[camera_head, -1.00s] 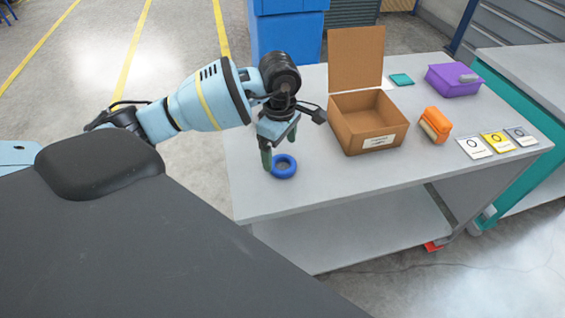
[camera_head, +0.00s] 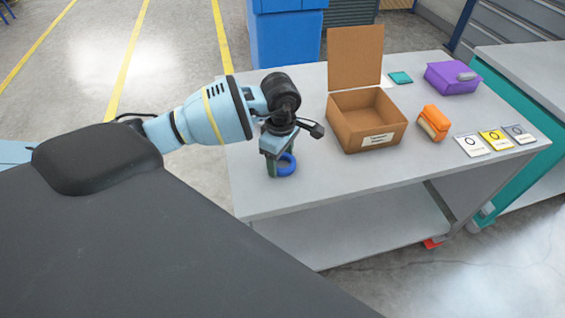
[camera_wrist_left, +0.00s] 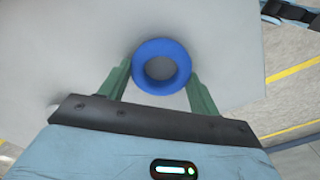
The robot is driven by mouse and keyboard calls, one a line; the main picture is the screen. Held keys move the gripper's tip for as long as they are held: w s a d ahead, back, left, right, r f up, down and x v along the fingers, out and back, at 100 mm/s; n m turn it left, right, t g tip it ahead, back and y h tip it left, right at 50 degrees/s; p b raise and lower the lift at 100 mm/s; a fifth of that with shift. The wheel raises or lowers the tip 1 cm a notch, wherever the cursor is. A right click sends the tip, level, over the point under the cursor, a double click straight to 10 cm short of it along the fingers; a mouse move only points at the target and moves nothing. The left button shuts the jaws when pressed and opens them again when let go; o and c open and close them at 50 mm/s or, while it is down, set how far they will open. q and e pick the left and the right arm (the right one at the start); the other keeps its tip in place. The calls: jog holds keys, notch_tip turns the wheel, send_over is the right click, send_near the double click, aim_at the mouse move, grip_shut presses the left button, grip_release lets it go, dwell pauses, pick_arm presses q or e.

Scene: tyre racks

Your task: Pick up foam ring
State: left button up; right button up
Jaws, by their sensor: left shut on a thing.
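The foam ring is a small blue ring (camera_head: 287,165) near the left end of the grey table in the head view. It also shows in the left wrist view (camera_wrist_left: 161,66), between the green fingertips. My left gripper (camera_head: 277,168) points down at the table, its fingers shut on the ring from its two sides. In the left wrist view the left gripper (camera_wrist_left: 160,78) has a fingertip touching each side of the ring. I cannot tell whether the ring is clear of the tabletop. My right gripper is not in view.
An open cardboard box (camera_head: 367,122) stands right of the gripper. Beyond it are an orange item (camera_head: 433,122), a purple box (camera_head: 453,78), a teal item (camera_head: 400,78) and several labelled cards (camera_head: 496,140). The table's front left (camera_head: 270,205) is clear.

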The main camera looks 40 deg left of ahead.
pick_arm(q)
jog(key=shift+r, duration=0.2)
jog(key=shift+r, duration=0.25)
jog(key=r, duration=0.2)
jog(key=shift+s+d+r, duration=0.1)
jog(key=shift+s+r, duration=0.15)
jog(key=shift+r, duration=0.1)
jog(key=s+d+r+b, duration=0.1)
jog(key=s+d, duration=0.3)
jog(key=s, duration=1.1)
jog(key=shift+r, duration=0.2)
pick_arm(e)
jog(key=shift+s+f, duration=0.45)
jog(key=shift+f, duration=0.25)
